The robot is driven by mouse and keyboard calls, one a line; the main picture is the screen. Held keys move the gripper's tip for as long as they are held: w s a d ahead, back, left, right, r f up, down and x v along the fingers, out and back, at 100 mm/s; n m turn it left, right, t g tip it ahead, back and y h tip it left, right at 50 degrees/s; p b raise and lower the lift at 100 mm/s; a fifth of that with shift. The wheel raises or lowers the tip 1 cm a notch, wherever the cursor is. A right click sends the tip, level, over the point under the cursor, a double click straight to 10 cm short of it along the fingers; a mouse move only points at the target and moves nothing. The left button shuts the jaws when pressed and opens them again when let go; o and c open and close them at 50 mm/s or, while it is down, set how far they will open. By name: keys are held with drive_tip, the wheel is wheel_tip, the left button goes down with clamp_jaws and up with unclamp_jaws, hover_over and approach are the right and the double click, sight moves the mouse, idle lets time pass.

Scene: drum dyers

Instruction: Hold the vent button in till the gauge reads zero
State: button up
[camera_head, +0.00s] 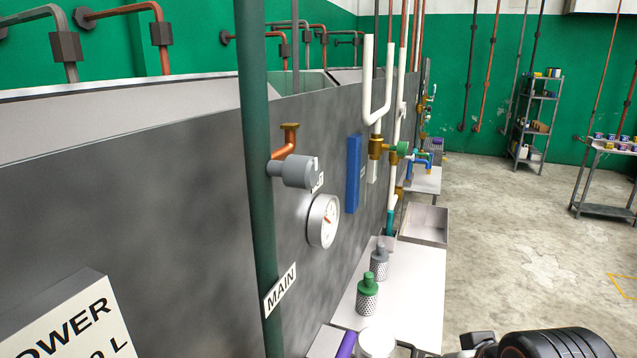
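A round white gauge (323,221) with a red needle sits on the grey panel. Its figures are too small to read. Above it to the left, a grey cylindrical fitting (292,172) with a small pale end piece sticks out beside the green pipe. It may bear the vent button, but I cannot tell. A small label beside it is partly hidden. What seems part of my gripper (479,343) shows at the bottom edge, next to a black ridged part of my arm. It is well below and right of the gauge and apart from it. Its fingertips are not clear.
A dark green upright pipe (258,215) with a MAIN plate (280,290) stands in front of the panel, left of the gauge. Open floor (520,230) lies to the right.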

clamp_jaws()
idle(1.1)
